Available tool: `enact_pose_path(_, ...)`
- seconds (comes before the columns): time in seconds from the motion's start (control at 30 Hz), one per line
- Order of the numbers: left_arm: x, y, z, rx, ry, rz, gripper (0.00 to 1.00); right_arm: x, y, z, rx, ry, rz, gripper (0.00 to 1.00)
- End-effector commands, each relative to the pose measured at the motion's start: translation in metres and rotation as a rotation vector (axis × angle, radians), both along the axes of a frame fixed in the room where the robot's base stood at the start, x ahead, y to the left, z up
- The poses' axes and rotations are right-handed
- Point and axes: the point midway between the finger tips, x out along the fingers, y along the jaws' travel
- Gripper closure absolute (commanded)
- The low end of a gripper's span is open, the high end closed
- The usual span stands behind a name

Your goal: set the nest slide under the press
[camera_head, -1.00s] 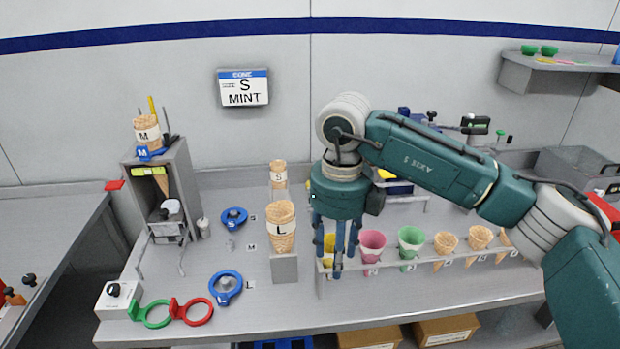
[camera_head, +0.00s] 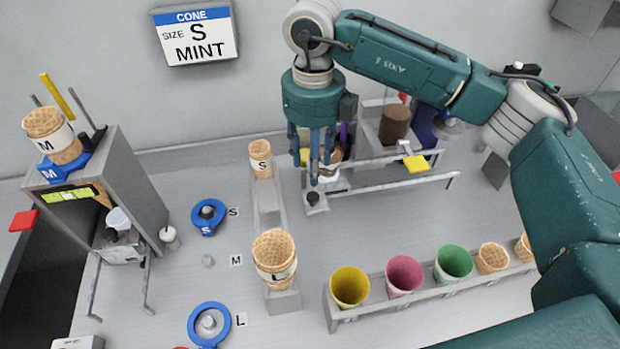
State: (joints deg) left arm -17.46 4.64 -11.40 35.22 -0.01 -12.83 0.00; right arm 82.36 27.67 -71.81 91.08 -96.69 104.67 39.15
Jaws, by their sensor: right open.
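My right gripper (camera_head: 315,172) points down, open, with its blue fingers over the left end of a railed station (camera_head: 385,156) at the back. A small light grey block with a dark knob (camera_head: 314,198), which looks like the nest slide's handle, shows just below the fingertips. I cannot tell whether they touch it. A pale round part with a brown top (camera_head: 330,166) sits behind the fingers, partly hidden. A dark blue upright (camera_head: 426,122), perhaps the press, stands to the right beside a brown cylinder (camera_head: 394,124). My left gripper is not in view.
A rack of coloured cups (camera_head: 404,272) and wafer cones stands at the front right. Cone stacks marked S (camera_head: 261,158) and L (camera_head: 274,258) stand left of the gripper. A yellow tab (camera_head: 415,163) is on the rails.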

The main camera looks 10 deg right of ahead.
Motion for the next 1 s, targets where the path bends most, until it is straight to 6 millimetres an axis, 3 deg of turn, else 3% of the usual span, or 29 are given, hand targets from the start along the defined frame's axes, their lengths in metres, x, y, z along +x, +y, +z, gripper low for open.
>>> enact_pose_path(0.27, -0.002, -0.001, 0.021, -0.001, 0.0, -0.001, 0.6, -0.002, -0.001, -0.051, 0.0, 0.005, -0.002, 0.58)
enact_pose_path(0.5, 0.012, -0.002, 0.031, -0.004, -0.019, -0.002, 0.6, -0.001, 0.0, -0.085, 0.0, 0.002, -0.001, 0.58)
enact_pose_path(0.9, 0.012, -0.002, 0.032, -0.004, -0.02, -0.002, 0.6, 0.0, 0.0, -0.095, 0.0, 0.0, 0.0, 0.58)
enact_pose_path(1.0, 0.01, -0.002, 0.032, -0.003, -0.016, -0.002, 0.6, 0.0, 0.0, -0.095, 0.0, 0.0, 0.0, 0.76)
